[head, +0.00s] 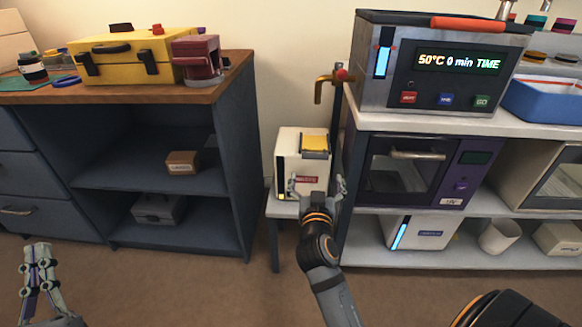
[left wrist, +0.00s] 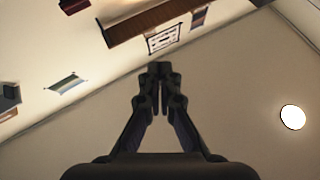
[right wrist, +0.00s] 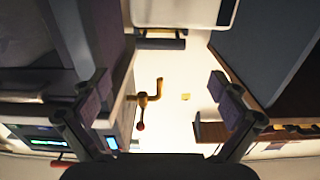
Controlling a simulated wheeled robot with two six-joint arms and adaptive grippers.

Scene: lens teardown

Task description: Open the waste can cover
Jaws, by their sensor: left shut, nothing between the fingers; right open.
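The waste can seems to be the white box (head: 288,165) with a yellow panel (head: 315,143) on top and a red label on its front. It stands on a small white stand between the dark cabinet and the right shelf. My right gripper (head: 318,188) is open at the front of the box, its fingers spread and overlapping the box's lower front in the head view. I cannot tell whether it touches. In the right wrist view, the open fingers (right wrist: 160,105) have nothing between them. My left gripper (head: 38,262) is shut and empty at the lower left, far from the box; its closed tips (left wrist: 160,75) show in the left wrist view.
A brass tap (head: 323,88) with a red knob stands behind the box. The dark cabinet (head: 228,150) is close on the left. The shelf with an oven (head: 405,172) is close on the right. The floor in front is clear.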

